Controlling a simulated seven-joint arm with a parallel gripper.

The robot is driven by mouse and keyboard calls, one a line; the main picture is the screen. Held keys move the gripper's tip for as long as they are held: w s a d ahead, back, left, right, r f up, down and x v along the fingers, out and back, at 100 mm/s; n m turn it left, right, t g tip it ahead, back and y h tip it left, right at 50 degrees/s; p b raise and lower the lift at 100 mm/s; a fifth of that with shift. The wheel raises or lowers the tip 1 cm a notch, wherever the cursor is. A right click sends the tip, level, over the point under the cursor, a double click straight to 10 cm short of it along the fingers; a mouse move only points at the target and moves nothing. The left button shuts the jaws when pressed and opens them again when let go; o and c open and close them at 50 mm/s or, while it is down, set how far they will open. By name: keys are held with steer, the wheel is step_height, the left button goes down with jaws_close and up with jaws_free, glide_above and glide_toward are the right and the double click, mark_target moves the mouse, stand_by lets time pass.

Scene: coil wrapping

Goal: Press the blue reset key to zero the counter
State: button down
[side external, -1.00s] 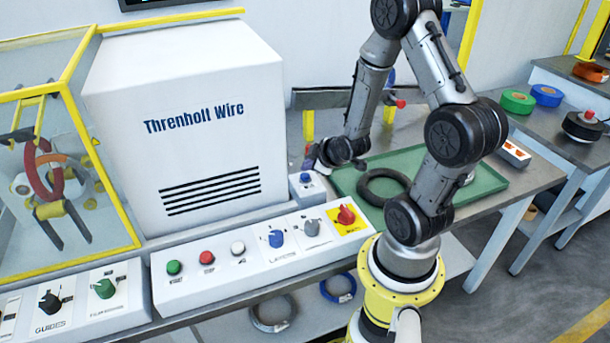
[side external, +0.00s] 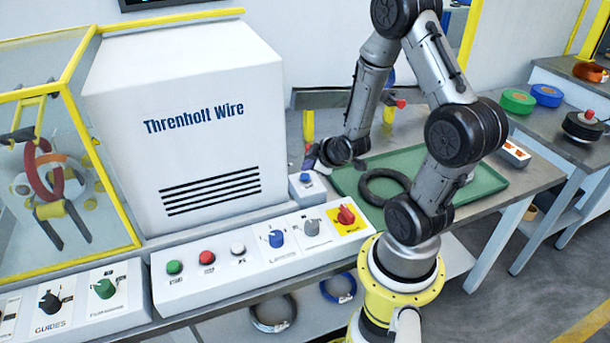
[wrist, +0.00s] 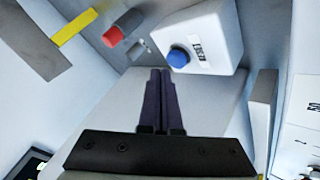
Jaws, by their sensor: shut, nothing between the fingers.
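The blue reset key (side external: 306,178) is a small round button on a small white box (side external: 306,192) at the right end of the machine. In the wrist view the blue key (wrist: 178,57) sits on the white box (wrist: 215,35), beside a printed label. My gripper (side external: 310,162) is above the box in the side view, with a small gap to the key. In the wrist view my gripper (wrist: 161,72) has its two dark fingers together, empty, with tips just below and left of the key. The key is not covered. I cannot make out the counter's reading.
The white machine cabinet (side external: 190,110) stands left of my gripper. A control panel with a blue knob (side external: 276,238) and a red knob (side external: 346,214) lies in front. A green tray (side external: 480,182) holding a black coil (side external: 366,187) is to the right.

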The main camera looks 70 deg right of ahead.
mark_target(308, 177)
steer(key=shift+f, duration=0.1)
stand_by(0.7)
steer(key=shift+f, duration=0.3)
steer(key=shift+f, duration=0.55)
stand_by(0.9)
steer(key=shift+r, duration=0.95)
steer(key=shift+r, duration=2.5)
